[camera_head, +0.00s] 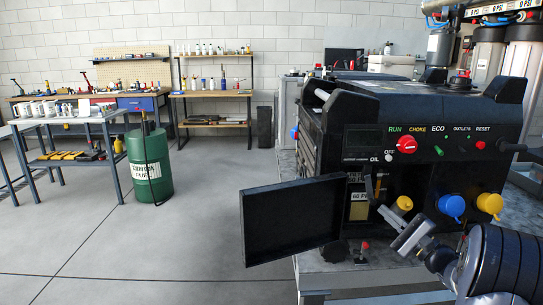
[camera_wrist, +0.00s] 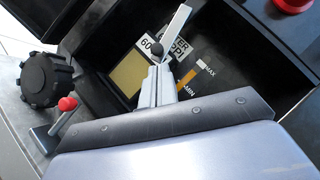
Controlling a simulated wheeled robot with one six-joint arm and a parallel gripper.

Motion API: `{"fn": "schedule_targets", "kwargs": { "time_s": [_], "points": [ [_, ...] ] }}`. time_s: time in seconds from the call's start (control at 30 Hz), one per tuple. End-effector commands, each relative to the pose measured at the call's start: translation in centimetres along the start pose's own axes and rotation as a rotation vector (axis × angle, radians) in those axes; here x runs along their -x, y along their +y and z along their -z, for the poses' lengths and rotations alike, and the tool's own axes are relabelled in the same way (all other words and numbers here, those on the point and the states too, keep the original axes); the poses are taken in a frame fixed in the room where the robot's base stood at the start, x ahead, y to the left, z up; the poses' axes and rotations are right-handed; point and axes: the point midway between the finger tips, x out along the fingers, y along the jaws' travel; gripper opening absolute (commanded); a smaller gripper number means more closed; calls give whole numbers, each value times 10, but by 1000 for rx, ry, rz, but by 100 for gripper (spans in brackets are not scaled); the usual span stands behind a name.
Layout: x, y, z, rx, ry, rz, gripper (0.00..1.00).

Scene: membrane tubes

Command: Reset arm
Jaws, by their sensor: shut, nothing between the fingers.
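My gripper (camera_head: 374,193) is at the front of the black generator (camera_head: 345,125), before an open compartment. Its arm comes in from the lower right. The fingers are shut and hold nothing. In the wrist view my gripper (camera_wrist: 165,70) points into the compartment, where a yellowish panel (camera_wrist: 130,73) and a label with MAX and MIN marks show. I cannot tell whether the fingertips touch anything inside.
The open black door (camera_head: 292,219) swings out left of the compartment. Yellow cap (camera_head: 403,203), blue cap (camera_head: 452,206) and another yellow cap (camera_head: 490,203) stick out to the right. A small red-tipped lever (camera_head: 364,246) stands below.

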Motion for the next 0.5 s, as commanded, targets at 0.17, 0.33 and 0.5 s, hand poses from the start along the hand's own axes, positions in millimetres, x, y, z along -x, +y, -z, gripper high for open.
{"fn": "schedule_targets", "kwargs": {
  "time_s": [0.17,0.33,0.5],
  "points": [
    [-1,-17,0,86,6,-68,0],
    [-1,-28,1,170,8,-135,0],
    [0,-38,3,253,7,-202,0]
  ]
}}
